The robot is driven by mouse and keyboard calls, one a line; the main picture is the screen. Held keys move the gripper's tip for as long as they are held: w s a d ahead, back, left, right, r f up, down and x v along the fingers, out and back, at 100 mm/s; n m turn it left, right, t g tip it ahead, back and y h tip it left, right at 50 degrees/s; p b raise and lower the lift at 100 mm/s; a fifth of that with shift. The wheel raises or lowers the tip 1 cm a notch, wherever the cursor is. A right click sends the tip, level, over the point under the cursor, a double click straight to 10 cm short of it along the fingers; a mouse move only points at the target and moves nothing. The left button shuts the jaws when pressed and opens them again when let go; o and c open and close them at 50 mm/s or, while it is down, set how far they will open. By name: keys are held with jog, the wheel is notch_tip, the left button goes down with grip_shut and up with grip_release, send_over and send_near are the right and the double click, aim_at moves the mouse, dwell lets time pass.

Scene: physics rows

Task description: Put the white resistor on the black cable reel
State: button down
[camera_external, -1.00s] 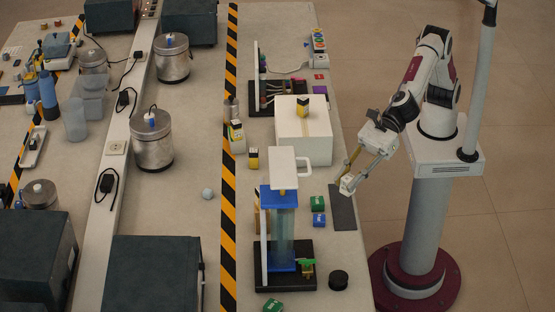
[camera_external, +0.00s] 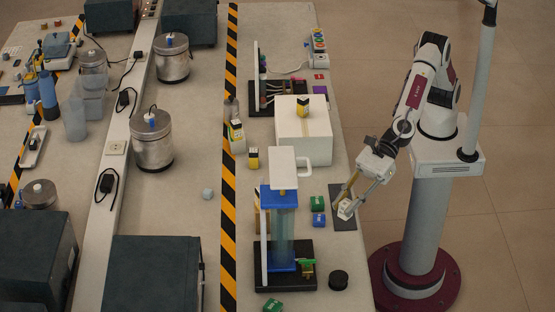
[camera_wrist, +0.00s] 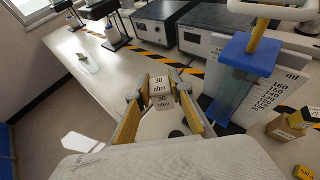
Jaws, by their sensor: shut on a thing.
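The white resistor (camera_wrist: 161,84), a pale block labelled 30 ohm, is between the two fingers of my gripper (camera_wrist: 160,108) in the wrist view. My gripper is shut on it, and it shows as a small white block (camera_external: 347,208) in the external view. The gripper tip is over or near the dark flat strip at the table's right edge; its exact height is unclear. The black cable reel (camera_external: 338,280) is a short dark cylinder on the table near the front right edge, below the gripper in the picture. Its top looks bare.
A blue-and-white column apparatus (camera_external: 283,225) stands on a black base left of the reel. Green (camera_external: 317,203) and blue (camera_external: 319,219) blocks sit between it and the dark strip (camera_external: 342,222). A white box (camera_external: 304,145) is farther back. The table right around the reel is mostly clear.

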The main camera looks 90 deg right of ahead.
send_over(339, 277)
notch_tip(339, 277, down, 15)
dwell(0.5)
jog(key=shift+f, duration=3)
jog(key=shift+f, duration=0.1)
jog(key=shift+f, duration=1.8)
jog(key=shift+f, duration=0.15)
jog(key=c, duration=1.8)
grip_release()
